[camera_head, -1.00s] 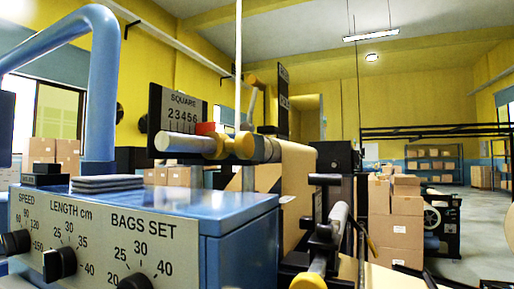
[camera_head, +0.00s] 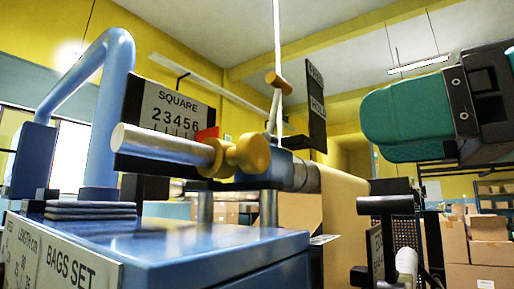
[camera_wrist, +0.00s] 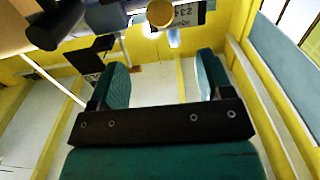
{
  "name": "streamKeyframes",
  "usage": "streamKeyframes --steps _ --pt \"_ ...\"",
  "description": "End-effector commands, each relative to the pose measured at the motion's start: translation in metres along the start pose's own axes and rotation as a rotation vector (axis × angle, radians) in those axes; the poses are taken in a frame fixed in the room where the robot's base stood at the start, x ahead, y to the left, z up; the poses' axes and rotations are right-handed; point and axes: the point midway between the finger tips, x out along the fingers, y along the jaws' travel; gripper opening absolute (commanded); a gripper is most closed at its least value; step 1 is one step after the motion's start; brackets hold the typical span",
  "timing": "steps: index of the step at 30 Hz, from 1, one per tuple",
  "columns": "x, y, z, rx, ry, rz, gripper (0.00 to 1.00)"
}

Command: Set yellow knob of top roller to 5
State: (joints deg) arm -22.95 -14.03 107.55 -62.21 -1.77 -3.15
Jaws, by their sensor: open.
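The yellow knob (camera_head: 251,153) of the top roller is at the centre-left of the head view, at the end of a metal rod beside a yellow collar. The scale plate (camera_head: 170,110) behind it reads SQUARE with numbers 2 to 6. A red pointer (camera_head: 207,134) sits near the 6 end; its exact reading is unclear. My gripper (camera_head: 378,135), with green fingers, is at the right of the head view, apart from the knob. In the wrist view its fingers (camera_wrist: 163,75) are open with nothing between them, and the knob (camera_wrist: 160,13) shows at the top edge.
A blue machine body (camera_head: 190,250) with a curved blue pipe (camera_head: 112,90) fills the lower left. A kraft paper roll (camera_head: 343,210) hangs right of the knob. A dark bracket (camera_head: 388,206) stands below my gripper. Cardboard boxes (camera_head: 480,240) are at the far right.

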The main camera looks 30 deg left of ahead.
Motion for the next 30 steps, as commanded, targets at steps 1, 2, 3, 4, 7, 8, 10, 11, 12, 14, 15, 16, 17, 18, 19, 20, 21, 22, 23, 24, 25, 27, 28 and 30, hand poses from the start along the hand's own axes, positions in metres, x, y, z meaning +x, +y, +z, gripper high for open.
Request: streamKeyframes --steps 1,2,3,4,7,8,10,11,12,14,15,16,17,18,19,20,21,22,23,24,25,27,28,30 --pt "0.011 -0.002 -0.004 0.004 0.000 -0.009 0.73" --pt "0.017 -0.002 -0.004 0.003 -0.001 -0.009 0.73" --pt "0.025 -0.002 -0.003 0.003 -0.003 -0.009 0.73" --pt "0.031 -0.003 -0.003 0.003 -0.003 -0.009 0.73" --pt "0.054 -0.002 -0.004 0.003 -0.004 -0.007 0.73" --pt "0.061 -0.002 -0.003 0.003 -0.005 -0.007 0.73" --pt "0.077 -0.002 -0.004 0.004 -0.004 -0.007 0.73" --pt "0.084 -0.002 -0.004 0.003 -0.004 -0.007 0.73" --pt "0.093 -0.002 -0.004 0.003 -0.005 -0.006 0.73" --pt "0.105 -0.001 -0.003 0.003 -0.005 -0.005 0.73" --pt "0.112 -0.002 -0.003 0.002 -0.003 -0.004 0.73" --pt "0.117 -0.002 -0.003 0.001 -0.004 -0.004 0.73" --pt "0.121 -0.001 -0.003 0.002 -0.004 -0.003 0.73" --pt "0.126 -0.001 -0.002 0.002 -0.004 -0.002 0.73" --pt "0.130 -0.001 -0.002 0.002 -0.004 -0.002 0.73" --pt "0.132 -0.001 -0.002 0.002 -0.003 -0.002 0.73" --pt "0.135 -0.001 -0.002 0.001 -0.002 -0.001 0.73" --pt "0.137 0.000 -0.001 0.001 -0.002 0.000 0.73" --pt "0.139 0.000 -0.001 0.001 -0.002 0.000 0.73" --pt "0.141 0.000 0.000 0.001 -0.003 0.000 0.73" --pt "0.141 0.000 0.000 0.001 -0.003 0.001 0.73" --pt "0.142 0.000 0.001 0.001 -0.002 0.001 0.73" --pt "0.142 0.000 0.001 0.001 -0.002 0.001 0.73" --pt "0.142 0.000 0.001 0.001 -0.002 0.001 0.73"
